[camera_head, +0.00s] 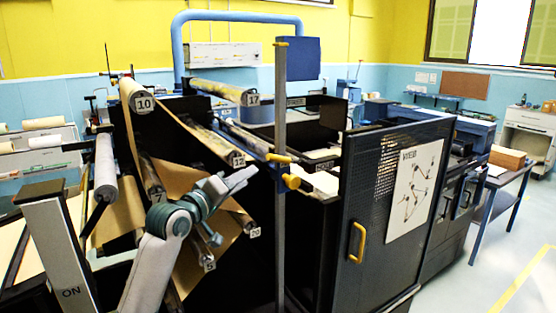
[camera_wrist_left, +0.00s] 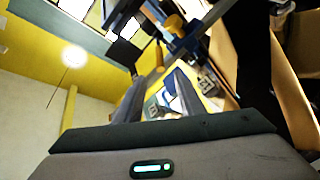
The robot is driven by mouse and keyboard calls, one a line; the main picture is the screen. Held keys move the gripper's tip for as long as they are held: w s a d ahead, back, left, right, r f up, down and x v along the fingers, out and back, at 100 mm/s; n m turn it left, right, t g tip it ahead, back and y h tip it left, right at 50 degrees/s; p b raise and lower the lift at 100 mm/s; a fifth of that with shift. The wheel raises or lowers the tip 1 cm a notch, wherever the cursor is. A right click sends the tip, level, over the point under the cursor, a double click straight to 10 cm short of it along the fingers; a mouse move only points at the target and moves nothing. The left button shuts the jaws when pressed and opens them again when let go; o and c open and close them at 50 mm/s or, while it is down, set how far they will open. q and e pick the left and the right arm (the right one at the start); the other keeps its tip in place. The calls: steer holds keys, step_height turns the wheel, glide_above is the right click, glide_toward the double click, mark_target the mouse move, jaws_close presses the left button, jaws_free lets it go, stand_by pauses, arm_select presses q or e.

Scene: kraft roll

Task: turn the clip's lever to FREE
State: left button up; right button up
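What looks like the clip is a yellow-and-dark fitting (camera_head: 291,181) on a tall grey upright bar (camera_head: 280,95). A yellow lever (camera_head: 279,157) sticks out sideways just above it. In the left wrist view a yellow knob (camera_wrist_left: 173,24) and a thin yellow lever (camera_wrist_left: 159,57) show beyond the fingers. No FREE mark is readable. My left gripper (camera_head: 250,175) is left of the fitting, apparently apart from it. In the wrist view its two fingers (camera_wrist_left: 158,78) stand apart with nothing clearly held between them. My right gripper is not in view.
Numbered rollers, such as roller 10 (camera_head: 137,96) and roller 17 (camera_head: 225,92), and brown paper web (camera_head: 122,215) surround my left arm. A black perforated door (camera_head: 370,215) with a yellow handle (camera_head: 357,242) stands right of the bar. Open floor (camera_head: 480,275) lies far right.

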mark_target(275, 160)
arm_select(q)
steer(key=p+x, duration=0.6)
steer(key=x, duration=0.9)
steer(key=shift+r, duration=0.1)
steer(key=shift+p+x, duration=0.35)
steer(key=shift+x, duration=0.8)
jaws_close()
